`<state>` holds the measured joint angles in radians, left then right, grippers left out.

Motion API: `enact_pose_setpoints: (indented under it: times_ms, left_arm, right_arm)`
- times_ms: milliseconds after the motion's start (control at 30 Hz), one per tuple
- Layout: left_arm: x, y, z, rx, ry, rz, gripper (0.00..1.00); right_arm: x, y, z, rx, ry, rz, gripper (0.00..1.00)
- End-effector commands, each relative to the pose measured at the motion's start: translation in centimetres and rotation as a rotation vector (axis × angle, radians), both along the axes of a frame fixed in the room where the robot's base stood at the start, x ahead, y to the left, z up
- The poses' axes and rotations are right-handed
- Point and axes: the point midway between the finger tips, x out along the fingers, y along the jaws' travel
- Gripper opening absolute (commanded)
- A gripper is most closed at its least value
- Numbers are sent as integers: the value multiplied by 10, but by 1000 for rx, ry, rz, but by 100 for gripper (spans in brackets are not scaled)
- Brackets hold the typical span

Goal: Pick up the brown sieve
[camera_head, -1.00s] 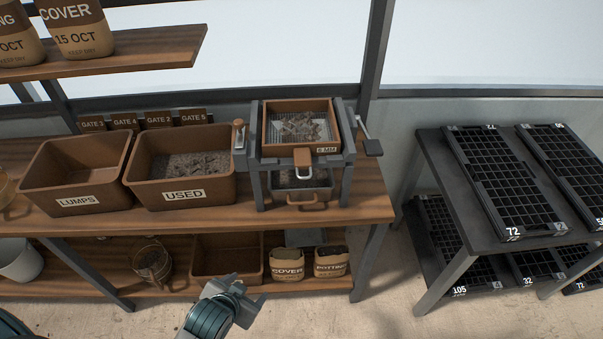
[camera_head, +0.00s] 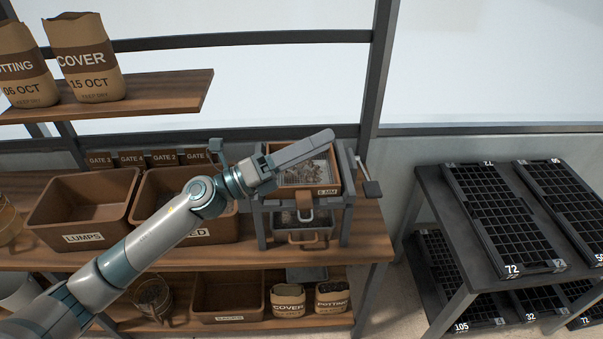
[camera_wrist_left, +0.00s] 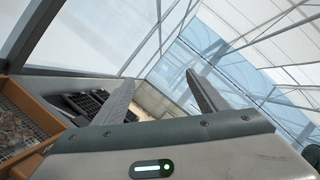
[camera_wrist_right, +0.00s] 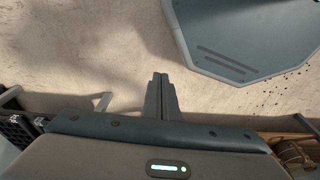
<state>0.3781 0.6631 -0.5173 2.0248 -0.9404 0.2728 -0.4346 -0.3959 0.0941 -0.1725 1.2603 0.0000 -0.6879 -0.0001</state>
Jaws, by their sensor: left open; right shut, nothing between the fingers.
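The brown sieve (camera_head: 331,181), a square wooden frame with wire mesh and pale lumps in it, sits in a grey stand (camera_head: 347,215) on the bench. Its front has a "6 MM" label and a brown clip. In the left wrist view its edge (camera_wrist_left: 28,108) shows at the far left. My right gripper (camera_wrist_right: 160,76) is shut and empty above the pale floor, out of the head view.
A lumps bin (camera_head: 82,239) and a used bin (camera_head: 146,206) stand left of the stand, the latter partly behind my left arm. A drawer with a handle (camera_head: 308,238) is under the sieve. A crank (camera_head: 371,188) sticks out right. A black tray rack (camera_head: 440,205) stands right.

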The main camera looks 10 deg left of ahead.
Motion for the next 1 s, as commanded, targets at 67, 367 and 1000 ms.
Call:
enact_pose_setpoints:
  times_ms: [67,367,1000]
  left_arm:
    - [0,-3,-3,179,-109,-68,66]
    - [8,51,-56,863,-365,-305,66]
    - [19,150,-82,1301,-378,-447,66]
  right_arm:
    - [-19,-3,-21,-3,17,3,0]
    - [-88,-16,-77,-9,55,11,0]
    - [-136,-26,-99,-12,74,18,0]
